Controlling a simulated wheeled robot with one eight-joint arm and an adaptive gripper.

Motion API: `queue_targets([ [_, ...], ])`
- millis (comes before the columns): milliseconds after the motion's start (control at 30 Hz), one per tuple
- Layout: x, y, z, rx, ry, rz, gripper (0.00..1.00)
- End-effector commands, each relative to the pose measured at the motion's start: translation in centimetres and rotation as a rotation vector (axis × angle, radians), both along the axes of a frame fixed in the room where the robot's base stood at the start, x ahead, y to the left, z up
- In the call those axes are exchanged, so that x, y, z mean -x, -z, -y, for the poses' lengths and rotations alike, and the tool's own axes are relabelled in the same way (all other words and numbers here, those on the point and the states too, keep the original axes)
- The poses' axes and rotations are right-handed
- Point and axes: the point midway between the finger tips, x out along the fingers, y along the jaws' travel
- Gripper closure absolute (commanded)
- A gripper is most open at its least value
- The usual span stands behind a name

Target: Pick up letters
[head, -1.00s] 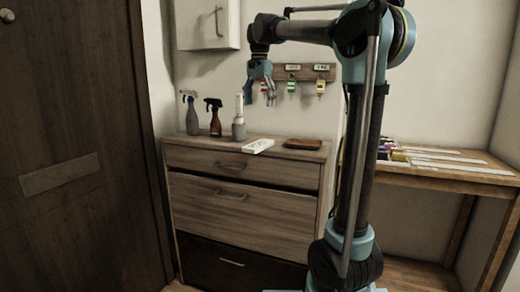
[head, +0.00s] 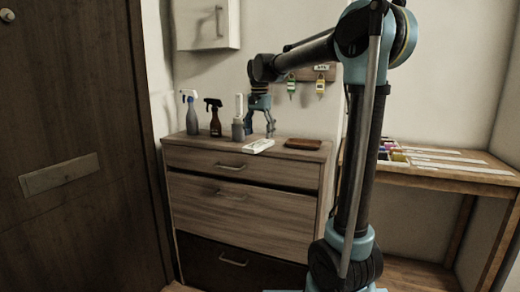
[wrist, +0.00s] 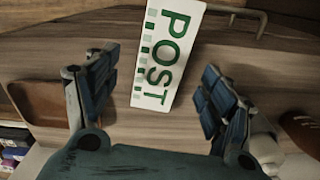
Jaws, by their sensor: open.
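The letters (head: 258,146) are a flat white stack on top of the wooden drawer cabinet, near its front edge. In the wrist view the letters (wrist: 167,55) show green "POST" print and green marks along one side. My gripper (head: 260,131) points down just above the letters. In the wrist view my gripper (wrist: 160,68) has its two fingers spread on either side of the letters, with gaps between. It holds nothing. Whether the fingertips touch the cabinet top cannot be told.
A grey bottle with a white top (head: 238,125) stands close to the left of my gripper. Two spray bottles (head: 214,118) stand further left. Key tags (head: 320,85) hang on the wall behind.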

Motion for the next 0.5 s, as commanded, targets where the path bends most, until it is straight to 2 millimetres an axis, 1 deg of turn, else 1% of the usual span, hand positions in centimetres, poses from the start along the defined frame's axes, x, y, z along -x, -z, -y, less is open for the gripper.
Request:
queue_targets([
  [100, -0.3, 1.7, -0.1, 0.000, 0.000, 0.000, 0.25],
  [233, -0.3, 3.3, -0.1, 0.000, 0.000, 0.000, 0.25],
  [333, -0.3, 4.0, -0.1, 0.000, 0.000, 0.000, 0.25],
  [500, -0.3, 4.2, -0.1, 0.000, 0.000, 0.000, 0.25],
])
